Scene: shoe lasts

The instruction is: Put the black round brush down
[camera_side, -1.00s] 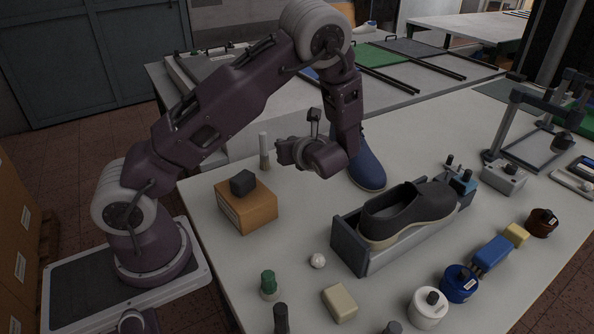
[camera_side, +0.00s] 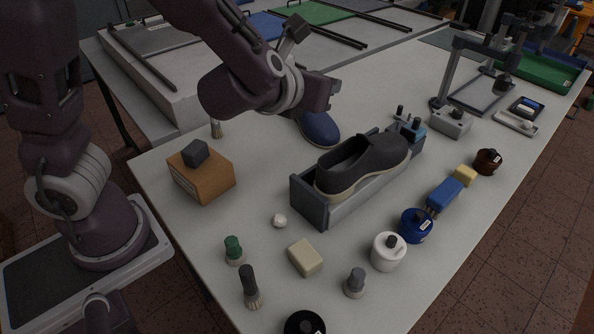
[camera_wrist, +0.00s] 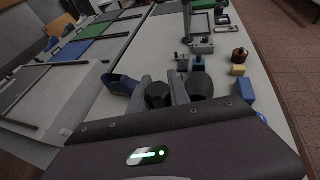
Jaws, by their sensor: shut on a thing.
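My gripper (camera_wrist: 163,88) shows in the wrist view with its two grey fingers on either side of a black round thing, the black round brush (camera_wrist: 158,97). It is shut on it. Only the brush's dark rounded top shows there; its lower part is hidden. In the side view my gripper (camera_side: 328,93) is raised above the table, behind the dark shoe and over the blue shoe. The held brush cannot be made out in that view.
The dark shoe (camera_side: 362,165) sits in a grey holder (camera_side: 310,208) on the white table. The blue shoe (camera_side: 319,129) stands behind it. A black-handled brush (camera_side: 249,285), a green-topped brush (camera_side: 234,249) and a cream block (camera_side: 305,258) stand at the front. Jars line the right edge.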

